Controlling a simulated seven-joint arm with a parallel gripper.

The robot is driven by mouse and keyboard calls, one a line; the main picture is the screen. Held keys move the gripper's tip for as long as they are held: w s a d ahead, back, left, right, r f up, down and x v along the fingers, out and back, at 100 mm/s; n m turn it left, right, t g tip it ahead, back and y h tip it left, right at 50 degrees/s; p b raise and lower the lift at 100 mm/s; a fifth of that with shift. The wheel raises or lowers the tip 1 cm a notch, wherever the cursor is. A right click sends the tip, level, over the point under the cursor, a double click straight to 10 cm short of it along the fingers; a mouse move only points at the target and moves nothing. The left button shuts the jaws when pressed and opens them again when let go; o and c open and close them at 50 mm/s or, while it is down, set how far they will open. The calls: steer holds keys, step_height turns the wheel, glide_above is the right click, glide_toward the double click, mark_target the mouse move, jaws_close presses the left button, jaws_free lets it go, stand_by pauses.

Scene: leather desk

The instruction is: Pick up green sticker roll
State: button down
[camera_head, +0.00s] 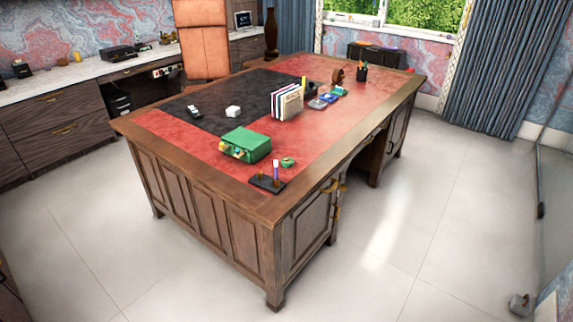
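A small green roll (288,162), which looks like the green sticker roll, lies on the red leather top of the desk (190,165), near the desk's front right side. It is just right of a green box (245,145) and behind a dark pen stand (267,182). A small gap separates it from the box. Nothing covers the roll in this view. My gripper is not in view.
A purple-and-white pen (276,169) stands upright close to the roll. Upright books (287,102), a white cube (233,111) and a pen cup (362,72) are farther back. The red leather right of the roll is clear. Open floor surrounds the desk's front.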

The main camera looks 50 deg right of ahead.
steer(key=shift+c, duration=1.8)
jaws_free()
